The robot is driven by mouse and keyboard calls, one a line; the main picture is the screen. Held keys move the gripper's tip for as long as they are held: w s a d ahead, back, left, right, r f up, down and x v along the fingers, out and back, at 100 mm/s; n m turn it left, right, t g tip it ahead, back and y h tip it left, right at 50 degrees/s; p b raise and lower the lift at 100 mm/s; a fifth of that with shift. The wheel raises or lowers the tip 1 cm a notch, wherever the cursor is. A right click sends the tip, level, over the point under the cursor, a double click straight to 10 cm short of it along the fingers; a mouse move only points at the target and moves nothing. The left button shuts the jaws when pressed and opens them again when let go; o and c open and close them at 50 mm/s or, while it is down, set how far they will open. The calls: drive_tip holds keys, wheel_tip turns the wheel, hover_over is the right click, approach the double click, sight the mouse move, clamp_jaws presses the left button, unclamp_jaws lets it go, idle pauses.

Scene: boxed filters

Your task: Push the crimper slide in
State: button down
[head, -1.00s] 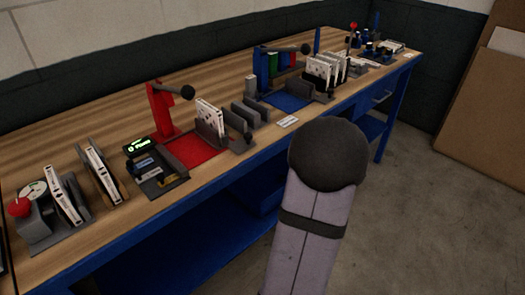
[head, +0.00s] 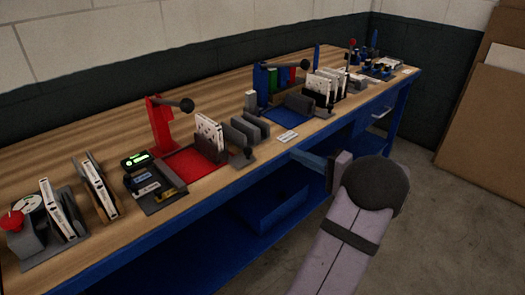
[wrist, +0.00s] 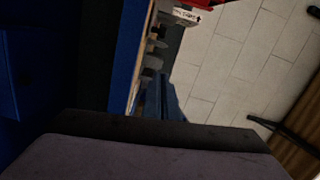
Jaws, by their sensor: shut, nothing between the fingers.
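My gripper (head: 298,154) is shut and empty. It points left from my arm, in front of the bench's front edge in the head view. In the wrist view its slate-blue fingers (wrist: 160,98) show near the middle. I cannot tell for sure which thing is the crimper slide. Two lever presses stand on the bench: a red one (head: 160,125) with a red mat, and a blue one (head: 262,85) with a blue mat. A grey device with a red knob (head: 12,220) stands at the near left end. A thin post with a red knob (head: 351,43) stands toward the far end.
The wooden bench (head: 90,135) has a blue front edge and a lower shelf. White boxed filters (head: 209,133) and grey racks (head: 246,130) stand on it. A blue box (head: 275,208) sits below the top. Floor at right is clear; brown boards (head: 490,110) lean there.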

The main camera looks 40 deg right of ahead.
sight(235, 177)
drive_tip(key=w+p, duration=0.1)
drive_tip(key=w, duration=0.6)
drive_tip(key=w+a+p, duration=0.1)
drive_tip(key=w, duration=0.2)
drive_tip(key=shift+w+f+p, duration=0.15)
drive_tip(key=shift+p, duration=0.15)
drive_tip(key=a, duration=0.2)
drive_tip(key=shift+a+f+p, duration=0.2)
drive_tip(key=shift+a+p, duration=0.2)
drive_tip(key=shift+w+a+f, duration=0.15)
drive_tip(key=shift+a, duration=0.35)
drive_tip(key=shift+a, duration=0.1)
drive_tip(key=shift+a+f+b, duration=0.15)
drive_tip(key=shift+a+b, duration=0.15)
drive_tip(key=shift+a, duration=0.05)
drive_tip(key=a+b, duration=0.6)
drive_tip(key=a, duration=0.4)
